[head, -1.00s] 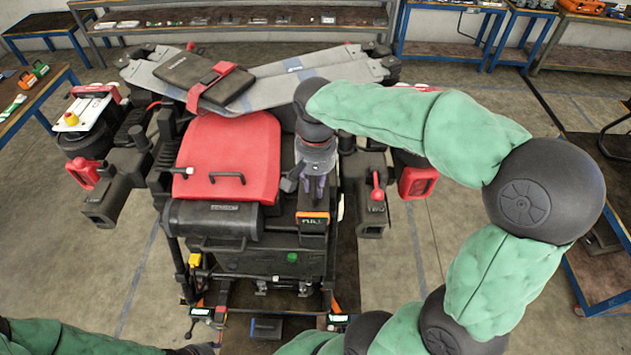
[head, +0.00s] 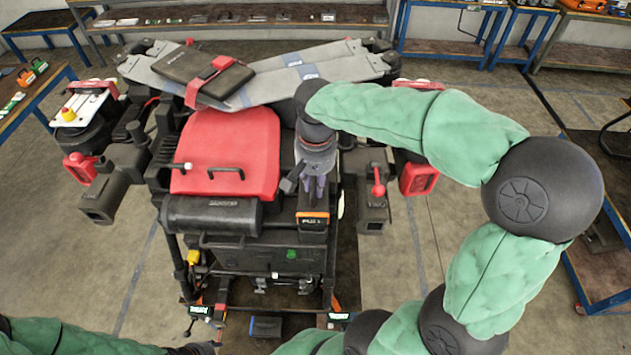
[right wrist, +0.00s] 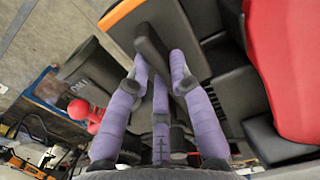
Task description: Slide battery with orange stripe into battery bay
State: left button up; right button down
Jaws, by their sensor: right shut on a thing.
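The battery with the orange stripe (head: 313,219) is a dark block at the right side of the drone's red cover, its striped end facing the front. My right gripper (head: 316,188) comes down from above and is shut on its dark handle. In the right wrist view, the purple fingers (right wrist: 160,82) close around the handle (right wrist: 152,48), and the orange stripe (right wrist: 122,12) shows at upper left. The battery appears to be at the bay opening, but its depth cannot be told. The bay's inside is hidden.
The red cover (head: 226,150) and a black cylinder (head: 212,215) lie left of the battery. A dark bracket with a red knob (head: 378,183) stands close on the right. A strapped black pad (head: 203,75) lies on grey folded arms behind. Open floor lies on both sides.

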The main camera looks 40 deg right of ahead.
jog(key=shift+f+b, duration=1.35)
jog(key=shift+f, duration=0.4)
jog(key=c, duration=1)
grip_release()
jog(key=shift+c, duration=0.2)
jog(key=shift+f, duration=0.1)
notch_tip(320, 180, up, 12)
jog(key=shift+r, duration=0.1)
